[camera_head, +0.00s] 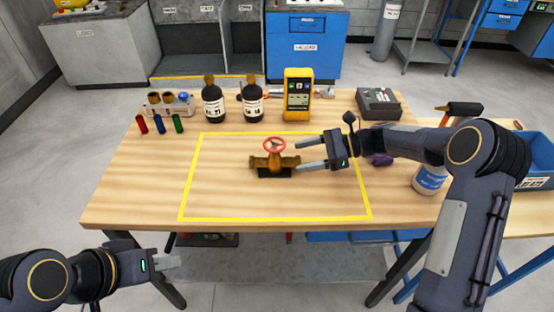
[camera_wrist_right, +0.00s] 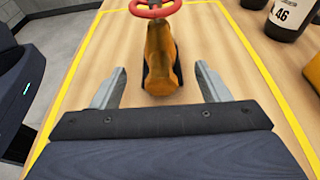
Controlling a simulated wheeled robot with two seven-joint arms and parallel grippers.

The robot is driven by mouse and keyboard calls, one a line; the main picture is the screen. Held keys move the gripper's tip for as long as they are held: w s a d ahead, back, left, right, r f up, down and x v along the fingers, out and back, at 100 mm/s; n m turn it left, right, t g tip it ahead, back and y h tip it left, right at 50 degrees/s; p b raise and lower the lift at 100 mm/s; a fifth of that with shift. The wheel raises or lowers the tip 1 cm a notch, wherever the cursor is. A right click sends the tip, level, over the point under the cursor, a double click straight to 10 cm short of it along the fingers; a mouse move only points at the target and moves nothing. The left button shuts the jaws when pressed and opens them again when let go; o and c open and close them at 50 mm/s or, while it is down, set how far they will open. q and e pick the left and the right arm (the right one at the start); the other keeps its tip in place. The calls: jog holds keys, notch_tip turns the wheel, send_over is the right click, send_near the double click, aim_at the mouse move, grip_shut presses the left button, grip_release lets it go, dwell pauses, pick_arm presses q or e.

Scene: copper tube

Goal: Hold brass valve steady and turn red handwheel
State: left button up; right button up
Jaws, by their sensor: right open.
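The brass valve (camera_head: 274,163) stands on a dark base inside the yellow taped rectangle on the wooden table. Its red handwheel (camera_head: 274,145) sits on top. My right gripper (camera_head: 302,155) is open just right of the valve, its fingers pointing at the valve's right end. In the right wrist view the brass valve (camera_wrist_right: 161,62) lies ahead between the two open fingers (camera_wrist_right: 160,88), with clear space on both sides. The red handwheel (camera_wrist_right: 156,8) is cut by the top edge there. My left gripper (camera_head: 168,262) is low in front of the table, away from the valve; its finger gap is unclear.
Two dark bottles (camera_head: 213,104), a yellow meter (camera_head: 298,98) and a grey box (camera_head: 379,103) stand along the back. Small coloured cylinders (camera_head: 160,124) stand at the back left. The taped area (camera_head: 225,200) is otherwise clear.

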aim_at(283, 160)
jog(key=b+x, duration=0.1)
jog(key=x, duration=0.6)
jog(key=shift+a+f, duration=0.15)
jog(key=shift+a, duration=0.15)
